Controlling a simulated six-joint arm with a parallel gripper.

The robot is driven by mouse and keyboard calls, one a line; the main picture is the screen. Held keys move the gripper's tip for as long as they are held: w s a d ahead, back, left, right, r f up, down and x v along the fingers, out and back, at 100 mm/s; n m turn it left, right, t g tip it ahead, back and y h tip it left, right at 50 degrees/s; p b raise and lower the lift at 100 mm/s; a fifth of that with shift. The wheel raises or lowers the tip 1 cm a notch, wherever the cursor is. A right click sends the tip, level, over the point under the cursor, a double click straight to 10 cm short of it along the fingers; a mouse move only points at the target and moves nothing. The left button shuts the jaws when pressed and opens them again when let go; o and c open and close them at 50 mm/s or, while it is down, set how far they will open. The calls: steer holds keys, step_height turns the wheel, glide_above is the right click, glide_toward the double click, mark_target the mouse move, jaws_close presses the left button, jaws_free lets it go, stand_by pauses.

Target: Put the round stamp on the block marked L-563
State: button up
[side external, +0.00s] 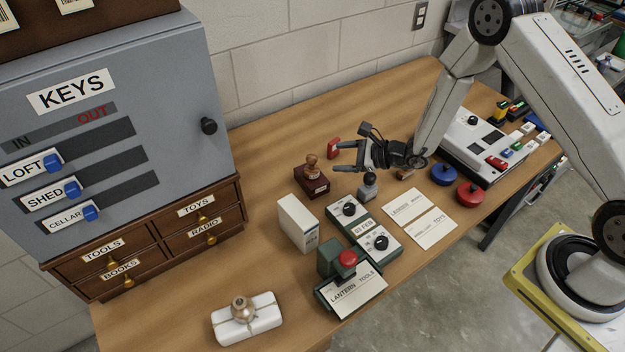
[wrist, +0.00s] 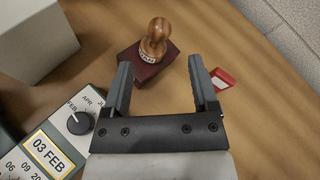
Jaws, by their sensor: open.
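A stamp with a turned wooden handle (side external: 311,163) stands upright on a dark red block (side external: 312,185); in the wrist view the handle (wrist: 156,40) and block (wrist: 143,64) lie just ahead of my jaws, and the band at the handle's foot is too small to read. A grey stamp with a dark round knob (side external: 370,180) stands below my gripper in the side view. I cannot tell which is the round stamp. No L-563 mark is legible. My gripper (side external: 338,156) is open and empty above the table; its fingers (wrist: 160,84) also show in the wrist view.
A small red block (side external: 333,148) with a white label lies beyond my fingers. A white box (side external: 297,223), date dials (side external: 378,243) and a green stamper (side external: 330,260) stand nearby. Blue (side external: 444,174) and red (side external: 470,194) round pads lie right.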

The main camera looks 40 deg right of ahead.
steer(key=shift+s+d+r, duration=0.3)
steer(key=shift+s+d, duration=0.05)
steer(key=shift+s, duration=0.15)
stand_by(0.3)
steer(key=s+a+r+n+g, duration=0.3)
steer(key=s+n+g, duration=0.2)
steer(key=s+n, duration=0.15)
steer(key=s+a+r+n+g, duration=0.2)
steer(key=s+r+n+g, duration=0.25)
steer(key=s, duration=0.25)
steer(key=s+d+r+n+t+h, duration=0.1)
steer(key=s+d+r+n+h, duration=0.5)
steer(key=n, duration=0.7)
steer(key=shift+s+d+h, duration=0.85)
steer(key=shift+d+h, duration=0.3)
steer(key=shift+h, duration=0.05)
